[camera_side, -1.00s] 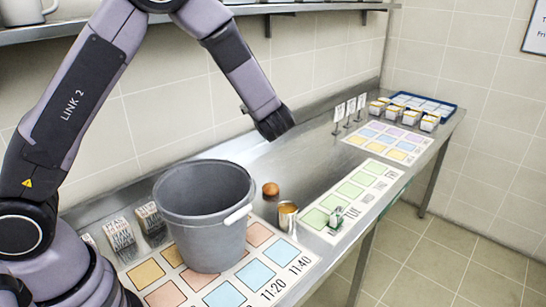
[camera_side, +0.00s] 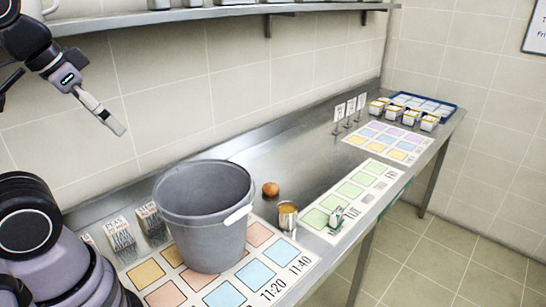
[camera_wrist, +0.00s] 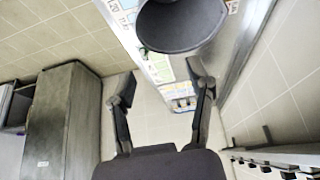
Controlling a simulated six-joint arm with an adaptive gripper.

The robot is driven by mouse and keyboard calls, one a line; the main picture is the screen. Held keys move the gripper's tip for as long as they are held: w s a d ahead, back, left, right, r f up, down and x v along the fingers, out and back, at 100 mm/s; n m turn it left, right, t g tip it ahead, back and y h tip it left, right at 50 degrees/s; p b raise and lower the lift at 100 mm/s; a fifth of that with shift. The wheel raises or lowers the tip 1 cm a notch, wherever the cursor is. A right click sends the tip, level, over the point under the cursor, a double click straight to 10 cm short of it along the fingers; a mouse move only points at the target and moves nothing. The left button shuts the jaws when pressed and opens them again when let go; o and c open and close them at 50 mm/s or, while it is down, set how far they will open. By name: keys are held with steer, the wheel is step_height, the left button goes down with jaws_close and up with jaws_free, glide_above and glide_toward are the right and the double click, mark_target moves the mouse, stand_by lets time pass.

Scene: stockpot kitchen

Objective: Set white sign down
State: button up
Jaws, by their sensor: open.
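Three small white signs stand upright on thin dark stands in a row near the back wall: a front one (camera_side: 339,112), a middle one (camera_side: 351,107) and a rear one (camera_side: 362,102). A small white-and-green piece (camera_side: 336,217) is on the green card strip; I cannot tell if it is a sign. My gripper (camera_side: 108,118) is high at the upper left in the side view, far from the signs. In the wrist view my gripper (camera_wrist: 161,78) has its fingers spread, with nothing between them.
A grey bucket (camera_side: 205,225) stands on the coloured mat (camera_side: 228,295) at the front. Printed blocks (camera_side: 120,234), an egg (camera_side: 270,189) and a tin (camera_side: 288,215) are near it. White tubs (camera_side: 402,114) and a blue tray (camera_side: 450,107) are at the far end. A shelf (camera_side: 230,17) runs above.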

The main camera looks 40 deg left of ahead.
steer(key=shift+w, duration=0.1)
steer(key=n+t+y, duration=0.1)
steer(key=t, duration=0.2)
glide_above(337, 214)
steer(key=s, duration=0.7)
step_height(337, 214, down, 31)
steer(key=x, duration=0.8)
steer(key=shift+d, duration=0.35)
steer(key=shift+w+r+x, duration=0.1)
steer(key=shift+x, duration=1.4)
steer(key=shift+w+r+x, duration=0.1)
steer(key=shift+x, duration=1.35)
steer(key=shift+a, duration=0.2)
